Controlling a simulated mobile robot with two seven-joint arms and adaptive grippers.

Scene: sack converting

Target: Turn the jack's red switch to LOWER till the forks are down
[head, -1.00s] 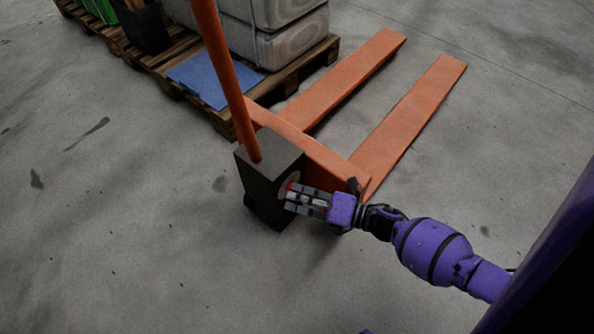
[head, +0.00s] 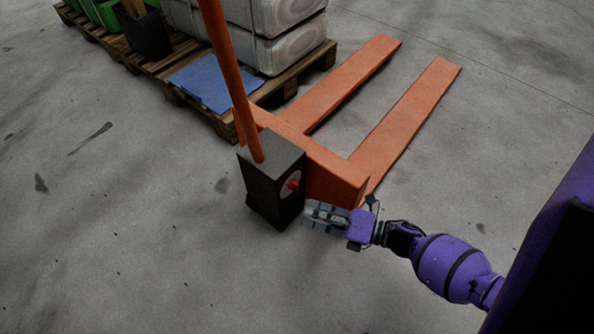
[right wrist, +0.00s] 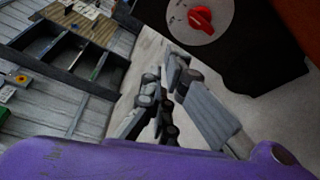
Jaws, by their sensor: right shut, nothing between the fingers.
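The orange pallet jack stands on the floor with its handle (head: 228,80) rising from a dark box (head: 268,185). Its two forks (head: 345,82) reach toward the upper right, free of any pallet. The red switch (head: 293,184) sits on a pale round dial on the box's right side. In the right wrist view the red switch (right wrist: 200,18) shows at the top on its marked dial; I cannot read the marks. My right gripper (head: 309,213) is shut and empty, apart from the switch, just below and right of it. My left gripper is not in view.
A wooden pallet (head: 222,120) with grey containers (head: 270,40), a blue sheet (head: 213,80) and a dark bin (head: 146,34) stands behind the jack. The floor at left and in front is clear. A grey shelf unit (right wrist: 75,45) shows in the right wrist view.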

